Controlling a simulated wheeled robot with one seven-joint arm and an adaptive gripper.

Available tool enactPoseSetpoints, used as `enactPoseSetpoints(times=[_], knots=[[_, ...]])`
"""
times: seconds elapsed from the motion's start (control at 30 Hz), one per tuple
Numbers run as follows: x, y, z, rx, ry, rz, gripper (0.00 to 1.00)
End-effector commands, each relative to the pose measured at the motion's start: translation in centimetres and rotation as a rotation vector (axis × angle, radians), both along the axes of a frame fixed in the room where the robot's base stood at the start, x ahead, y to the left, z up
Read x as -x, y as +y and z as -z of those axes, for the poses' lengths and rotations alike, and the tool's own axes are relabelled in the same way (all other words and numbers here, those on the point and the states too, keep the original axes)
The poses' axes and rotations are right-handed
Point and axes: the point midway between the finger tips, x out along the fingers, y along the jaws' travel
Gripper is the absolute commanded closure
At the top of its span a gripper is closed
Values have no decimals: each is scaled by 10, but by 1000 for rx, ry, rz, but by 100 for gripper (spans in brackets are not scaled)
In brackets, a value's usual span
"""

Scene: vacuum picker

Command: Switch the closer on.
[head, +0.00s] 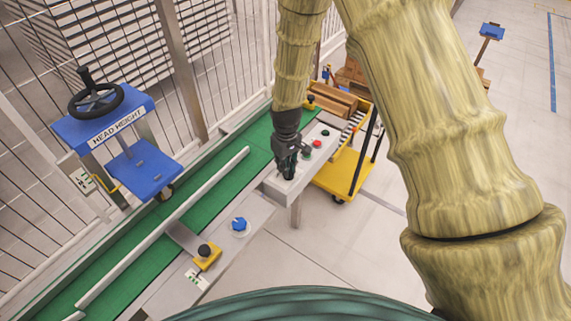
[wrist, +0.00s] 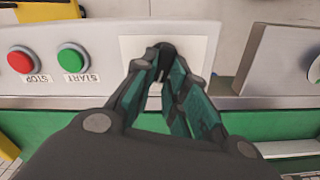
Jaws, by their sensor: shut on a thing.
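In the wrist view a black switch knob (wrist: 166,50) stands on a white plate (wrist: 192,46) on a light grey control panel (wrist: 108,38). My gripper (wrist: 163,74) is shut on the knob, with a fingertip on each side. The fingers cover much of the knob and the lower middle of the plate, so its markings and the knob's setting cannot be read. In the head view my gripper (head: 288,172) reaches down to the near end of the same panel, beside the green conveyor, and hides the knob.
A red STOP button (wrist: 21,60) and a green START button (wrist: 73,57) sit left of the plate in the wrist view. The head view shows a green conveyor belt (head: 130,255), a blue HEAD HEIGHT stand (head: 150,170), a yellow cart (head: 342,177) and a blue knob (head: 239,224).

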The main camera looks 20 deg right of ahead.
Motion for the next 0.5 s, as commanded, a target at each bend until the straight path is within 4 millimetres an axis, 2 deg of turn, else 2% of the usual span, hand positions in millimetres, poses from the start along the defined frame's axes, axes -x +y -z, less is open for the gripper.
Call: enactPoseSetpoints(times=[0.2,0.5], knots=[[0,-1,0,0,1,82,100],[0,-1,0,0,1,116,100]])
